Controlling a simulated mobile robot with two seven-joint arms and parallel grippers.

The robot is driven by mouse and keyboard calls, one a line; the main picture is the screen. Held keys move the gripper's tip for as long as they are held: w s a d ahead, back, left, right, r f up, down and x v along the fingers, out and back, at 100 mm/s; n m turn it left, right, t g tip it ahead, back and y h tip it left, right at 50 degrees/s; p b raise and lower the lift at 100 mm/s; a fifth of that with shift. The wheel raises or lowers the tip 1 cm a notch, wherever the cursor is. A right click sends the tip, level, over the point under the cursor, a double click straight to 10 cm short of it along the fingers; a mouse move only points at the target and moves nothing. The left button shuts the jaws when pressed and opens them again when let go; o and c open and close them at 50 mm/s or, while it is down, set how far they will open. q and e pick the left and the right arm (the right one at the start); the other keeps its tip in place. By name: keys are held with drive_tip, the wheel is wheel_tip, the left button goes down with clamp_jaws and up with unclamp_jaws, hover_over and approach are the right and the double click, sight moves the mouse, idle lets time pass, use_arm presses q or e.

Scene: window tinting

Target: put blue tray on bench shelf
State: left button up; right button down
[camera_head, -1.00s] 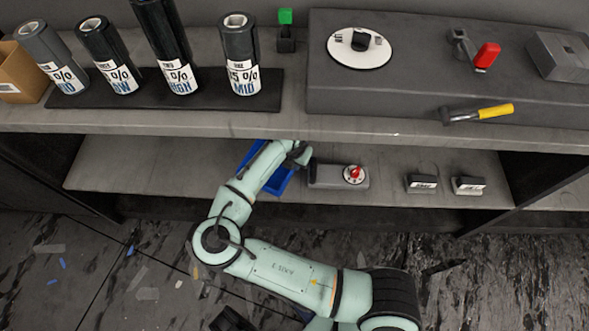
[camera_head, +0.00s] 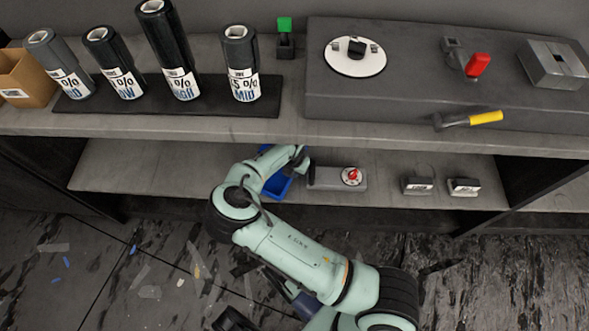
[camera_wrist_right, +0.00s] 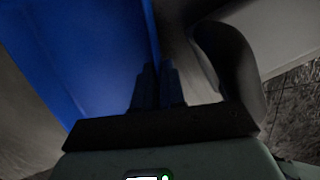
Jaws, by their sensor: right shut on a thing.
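In the right wrist view the tray's blue wall (camera_wrist_right: 85,45) fills the upper left. My right gripper (camera_wrist_right: 158,75) is shut on the edge of that wall. The gripper's fingers are hidden behind the arm in the head view.
The bench top (camera_head: 290,128) overhangs the shelf. Film rolls (camera_head: 181,50) stand on it at left, and a yellow-handled hammer (camera_head: 486,118) lies at right.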

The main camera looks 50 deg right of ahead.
use_arm(q)
drive_tip(key=shift+s+f, duration=0.15)
drive_tip(key=shift+s, duration=0.05)
use_arm(e)
drive_tip(key=shift+f, duration=0.15)
drive_tip(key=c, duration=1.2)
unclamp_jaws()
drive_tip(key=shift+r, duration=0.5)
drive_tip(key=r+b, duration=0.2)
drive_tip(key=r, duration=0.1)
drive_tip(key=r+b, duration=0.1)
drive_tip(key=r, duration=0.1)
drive_tip(key=shift+s+a, duration=0.25)
drive_tip(key=shift+a, duration=0.05)
use_arm(q)
drive_tip(key=s+f+g, duration=0.2)
drive_tip(key=s+f, duration=0.1)
drive_tip(key=s, duration=0.3)
drive_tip(key=shift+a+f, duration=0.2)
drive_tip(key=shift+a, duration=0.2)
use_arm(e)
drive_tip(key=shift+a+r, duration=0.2)
drive_tip(key=shift+r, duration=0.55)
